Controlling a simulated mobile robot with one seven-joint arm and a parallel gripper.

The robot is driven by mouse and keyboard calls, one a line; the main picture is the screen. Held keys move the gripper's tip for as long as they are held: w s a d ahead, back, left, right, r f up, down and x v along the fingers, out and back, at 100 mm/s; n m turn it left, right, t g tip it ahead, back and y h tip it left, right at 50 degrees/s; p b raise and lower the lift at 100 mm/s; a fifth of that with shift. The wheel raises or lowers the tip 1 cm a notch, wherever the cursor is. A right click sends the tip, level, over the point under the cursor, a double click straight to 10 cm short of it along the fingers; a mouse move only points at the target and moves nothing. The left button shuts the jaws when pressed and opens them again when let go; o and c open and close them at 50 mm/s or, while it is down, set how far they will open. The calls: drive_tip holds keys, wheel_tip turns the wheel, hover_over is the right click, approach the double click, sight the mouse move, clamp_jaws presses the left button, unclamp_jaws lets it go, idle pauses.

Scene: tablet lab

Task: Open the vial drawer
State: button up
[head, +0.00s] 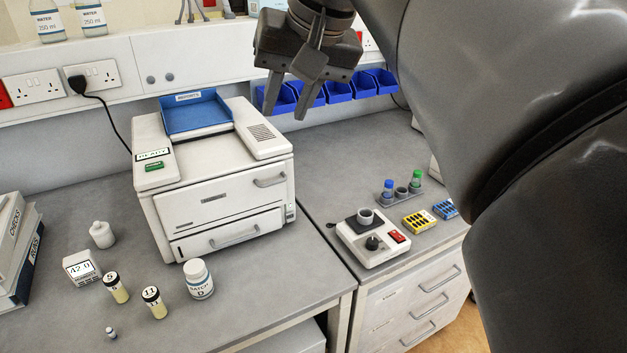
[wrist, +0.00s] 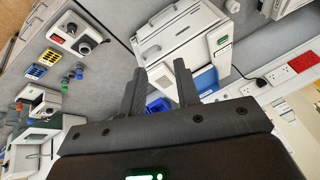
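A white bench machine (head: 210,150) stands at the centre left of the head view. Its front has an upper panel (head: 220,197) with a handle (head: 270,180) at the right, and a lower drawer (head: 228,236) with a wide bar handle (head: 233,238). My gripper (head: 286,113) is open and empty, raised in front of the back wall and apart from the machine. In the wrist view the open fingers (wrist: 160,68) point towards the machine (wrist: 190,45), which appears tilted.
Capped vials (head: 116,288) and a white bottle (head: 199,279) stand before the machine. A small device (head: 373,240) and a tube rack (head: 400,195) are on the right bench. Blue bins (head: 338,91) line the wall. A blue tray (head: 195,112) tops the machine.

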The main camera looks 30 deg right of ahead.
drive_tip(key=w+d+m+t+y, duration=0.1)
drive_tip(key=w+d+m+t, duration=0.2)
drive_tip(key=d, duration=1)
drive_tip(key=w+d+m+t+y, duration=0.1)
drive_tip(key=w+d+m, duration=0.3)
drive_tip(key=d, duration=0.9)
drive_tip(key=s+d+m+t+h, duration=0.2)
drive_tip(key=s+d+m+t, duration=0.15)
drive_tip(key=s+d, duration=0.75)
drive_tip(key=s+d+m+t+h, duration=0.3)
drive_tip(key=s+d, duration=0.5)
drive_tip(key=d, duration=0.8)
wheel_tip(320, 180, down, 70)
drive_tip(key=w+r+m+y, duration=0.1)
drive_tip(key=m, duration=0.1)
drive_tip(key=x, duration=1)
drive_tip(key=shift+f, duration=0.2)
drive_tip(key=shift+n, duration=0.25)
drive_tip(key=shift+c, duration=0.3)
drive_tip(key=shift+s, duration=0.1)
clamp_jaws()
